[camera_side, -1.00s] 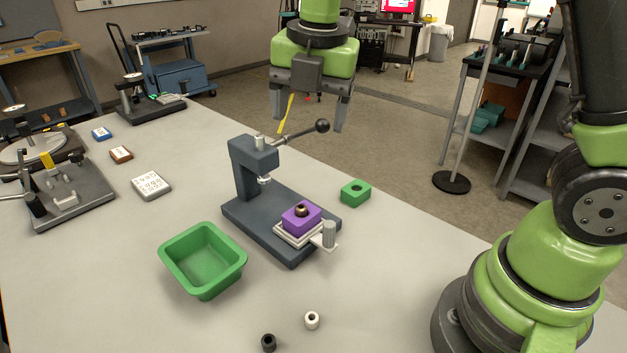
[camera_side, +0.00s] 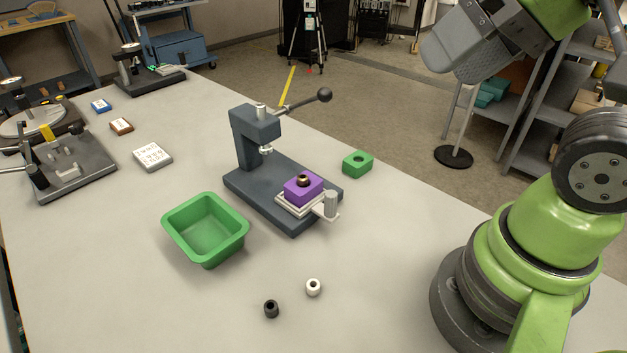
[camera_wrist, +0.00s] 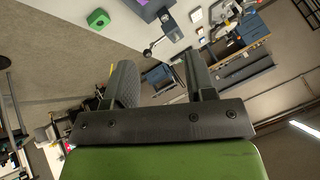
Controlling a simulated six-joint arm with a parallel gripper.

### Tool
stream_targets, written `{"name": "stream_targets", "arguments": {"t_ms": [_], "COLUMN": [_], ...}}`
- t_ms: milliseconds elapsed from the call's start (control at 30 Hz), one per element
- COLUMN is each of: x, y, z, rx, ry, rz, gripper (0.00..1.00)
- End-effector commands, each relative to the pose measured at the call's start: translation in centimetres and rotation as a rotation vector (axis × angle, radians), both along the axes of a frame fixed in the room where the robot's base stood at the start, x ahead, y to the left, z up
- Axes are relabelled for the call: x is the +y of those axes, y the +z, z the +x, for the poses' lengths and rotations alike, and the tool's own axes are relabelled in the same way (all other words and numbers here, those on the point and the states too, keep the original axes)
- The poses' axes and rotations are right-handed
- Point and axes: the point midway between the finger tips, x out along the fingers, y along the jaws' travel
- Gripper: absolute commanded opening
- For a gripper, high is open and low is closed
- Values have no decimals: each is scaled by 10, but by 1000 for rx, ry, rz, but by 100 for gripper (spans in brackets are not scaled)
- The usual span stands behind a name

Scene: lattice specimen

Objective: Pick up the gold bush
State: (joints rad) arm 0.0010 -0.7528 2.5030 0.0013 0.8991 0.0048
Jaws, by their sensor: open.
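The gold bush (camera_side: 303,180) sits in the top of a purple block (camera_side: 303,191). The block rests on the pale plate (camera_side: 286,209) of a dark bench press (camera_side: 268,184). My gripper (camera_side: 452,55) is high at the upper right of the side view, tilted, well away from the bush. In the wrist view my gripper (camera_wrist: 160,75) has its two fingers apart with nothing between them. The purple block (camera_wrist: 142,2) is just cut by the top edge there, and I cannot make out the bush.
A green bin (camera_side: 205,231) stands left of the press, and a green block (camera_side: 358,163) right of it. A black bush (camera_side: 271,309) and a white bush (camera_side: 313,287) stand in front. The press lever (camera_side: 305,101) sticks out up and right.

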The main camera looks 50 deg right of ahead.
Motion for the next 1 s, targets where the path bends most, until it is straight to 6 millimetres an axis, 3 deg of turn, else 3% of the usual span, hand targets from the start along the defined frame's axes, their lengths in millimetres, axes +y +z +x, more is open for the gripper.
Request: {"name": "stream_targets", "arguments": {"t_ms": [300,467,633,767,1000], "x": [0,0,0,2,7], "y": [1,2,-3,-19,-79], "z": [1,18,62,101,163], "rx": [2,43,139,213,346], "ry": [7,85,298,492,871], "rz": [-6,-66,-209,-315,-463], "gripper": [50,50,50,50,50]}}
